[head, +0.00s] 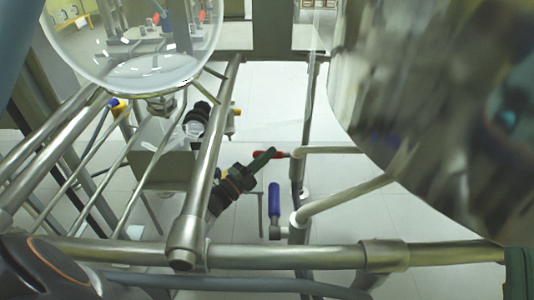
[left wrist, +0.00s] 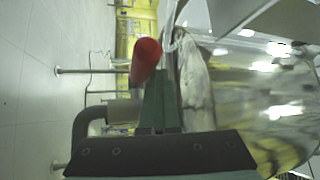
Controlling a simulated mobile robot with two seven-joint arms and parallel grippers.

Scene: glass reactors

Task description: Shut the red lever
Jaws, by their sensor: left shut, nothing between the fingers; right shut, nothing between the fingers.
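The red lever (head: 284,155) is in the middle of the head view, on a valve at the upright metal pipe. It lies roughly sideways there, and my left gripper hides part of it. In the left wrist view the rounded red handle (left wrist: 146,58) is just beyond and beside the fingertips. My left gripper (head: 268,154) is shut and empty, with its dark green fingers right by the lever; I cannot tell whether they touch it. The fingers also show in the left wrist view (left wrist: 160,88).
A blue lever (head: 274,200) hangs below the red one on the same pipework. A metal rail (head: 320,254) crosses the front. A round glass vessel (head: 135,60) is at upper left, and a large shiny one (head: 400,80) fills the right. Pale floor shows behind.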

